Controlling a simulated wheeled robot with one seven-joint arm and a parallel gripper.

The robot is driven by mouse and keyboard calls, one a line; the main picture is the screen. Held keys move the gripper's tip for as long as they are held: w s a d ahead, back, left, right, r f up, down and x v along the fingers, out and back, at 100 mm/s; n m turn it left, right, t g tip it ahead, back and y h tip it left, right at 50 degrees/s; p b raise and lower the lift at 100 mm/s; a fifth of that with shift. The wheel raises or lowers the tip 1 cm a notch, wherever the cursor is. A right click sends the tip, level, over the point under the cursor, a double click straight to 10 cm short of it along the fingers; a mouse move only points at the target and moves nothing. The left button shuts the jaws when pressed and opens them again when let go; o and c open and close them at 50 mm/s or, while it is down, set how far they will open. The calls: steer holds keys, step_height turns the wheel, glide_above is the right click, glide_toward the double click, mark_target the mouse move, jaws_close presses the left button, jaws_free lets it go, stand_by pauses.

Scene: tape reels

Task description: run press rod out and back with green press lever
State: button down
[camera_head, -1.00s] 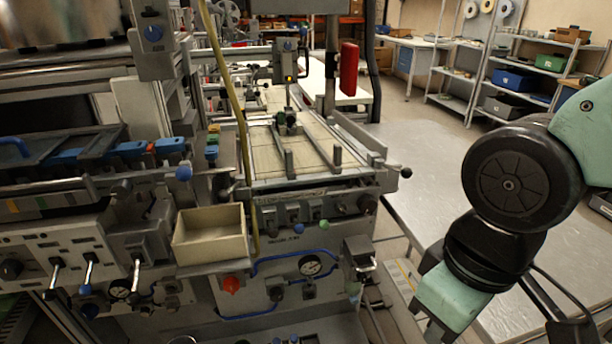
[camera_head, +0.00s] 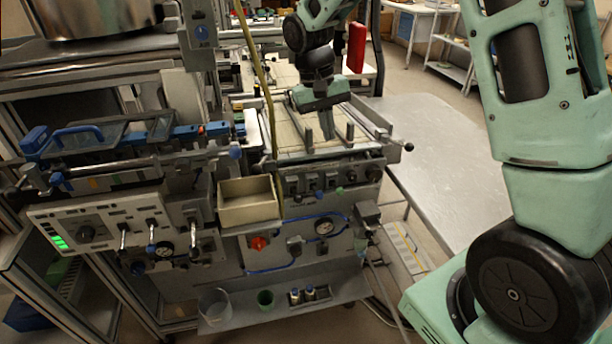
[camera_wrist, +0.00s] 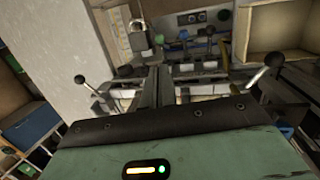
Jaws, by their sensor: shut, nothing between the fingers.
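My gripper (camera_head: 326,136) is shut and empty. Its fingers point down over the pale press bed (camera_head: 284,136), behind the front panel. The fingers also show in the wrist view (camera_wrist: 157,92), close together. A small green knob (camera_head: 339,190), which looks like the green press lever, is on the front panel below and in front of my gripper, apart from it. A blue knob (camera_head: 319,194) sits just left of it. I cannot tell which part is the press rod; a bar with a black ball end (camera_head: 408,146) sticks out at the right of the bed.
A beige open bin (camera_head: 248,202) stands left of the panel knobs. A yellow hose (camera_head: 263,85) hangs at the bed's left side. Upright posts flank my fingers. A red box (camera_head: 356,47) hangs behind. A metal table (camera_head: 440,150) is at the right.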

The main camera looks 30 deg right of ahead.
mark_target(338, 188)
steer(key=shift+w, duration=0.15)
steer(key=shift+f, duration=0.1)
steer(key=p+x, duration=0.3)
steer(key=x, duration=1.1)
steer(key=shift+d, duration=0.1)
steer(key=shift+f+b, duration=0.1)
steer(key=shift+b, duration=0.3)
